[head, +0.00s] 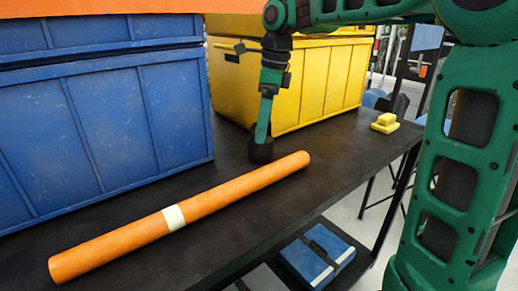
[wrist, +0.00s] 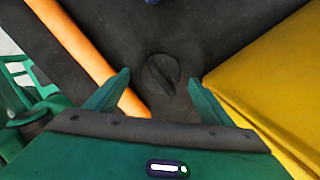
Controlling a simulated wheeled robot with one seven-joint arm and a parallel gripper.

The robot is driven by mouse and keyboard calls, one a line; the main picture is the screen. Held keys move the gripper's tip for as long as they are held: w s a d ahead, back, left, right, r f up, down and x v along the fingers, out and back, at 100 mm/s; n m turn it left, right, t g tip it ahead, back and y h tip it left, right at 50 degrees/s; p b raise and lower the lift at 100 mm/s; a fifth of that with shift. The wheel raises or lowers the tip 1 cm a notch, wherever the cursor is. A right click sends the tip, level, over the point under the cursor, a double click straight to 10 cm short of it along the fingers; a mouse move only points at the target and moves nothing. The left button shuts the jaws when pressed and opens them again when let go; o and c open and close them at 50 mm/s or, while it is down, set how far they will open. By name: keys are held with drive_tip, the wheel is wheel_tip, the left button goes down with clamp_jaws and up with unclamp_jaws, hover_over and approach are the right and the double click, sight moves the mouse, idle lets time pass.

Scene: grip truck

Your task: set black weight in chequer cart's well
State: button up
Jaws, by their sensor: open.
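The black weight (wrist: 160,73) is a dark round piece with a raised ridge across its top. It stands on the dark table between the orange tube and the yellow crate. In the head view the weight (head: 261,154) shows at the tip of my gripper (head: 263,132). In the wrist view my gripper (wrist: 157,90) is open, with its two green fingers apart on either side, and the weight lies just beyond their tips, near the middle. I cannot tell whether a finger touches it. The chequer cart is not seen in either view.
An orange tube (head: 222,202) with a white band lies along the dark table (head: 330,165). Blue crates (head: 110,130) and a yellow crate (head: 300,90) stand behind. A small yellow object (head: 384,122) sits near the table's right end. A blue case (head: 316,255) lies below.

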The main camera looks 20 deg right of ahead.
sight(262, 154)
drive_tip(key=shift+w+a+f, duration=0.15)
drive_tip(key=shift+w+f, duration=0.05)
drive_tip(key=shift+f, duration=1.5)
drive_tip(key=shift+w+a+f, duration=0.1)
drive_tip(key=shift+w+f, duration=0.05)
drive_tip(key=shift+f, duration=1.55)
drive_tip(key=shift+w+r, duration=0.1)
clamp_jaws()
